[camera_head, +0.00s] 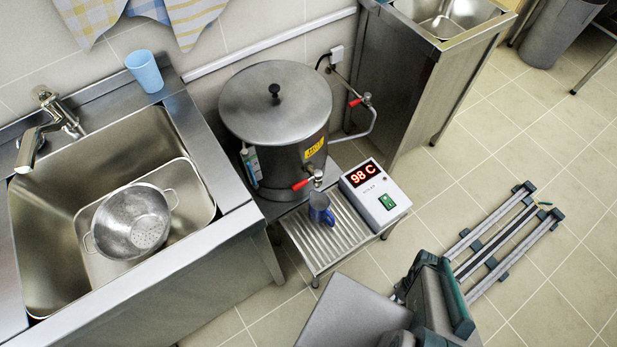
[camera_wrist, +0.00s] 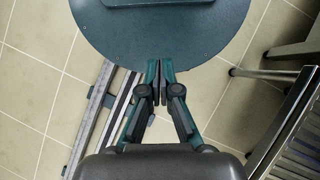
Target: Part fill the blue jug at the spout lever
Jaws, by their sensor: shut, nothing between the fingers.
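The blue jug (camera_head: 321,208) stands upright on the ribbed drip tray (camera_head: 330,240), close below the spout of the steel stockpot (camera_head: 276,110). The spout lever (camera_head: 302,184) has a red handle and sits low on the pot's front. I cannot tell the level inside the jug. My gripper (camera_wrist: 160,68) shows in the wrist view with its fingertips together, empty, over my own base and the floor. It is well apart from the jug, and its fingers cannot be made out in the head view.
A control box (camera_head: 375,195) reading "98 C" stands right of the jug.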

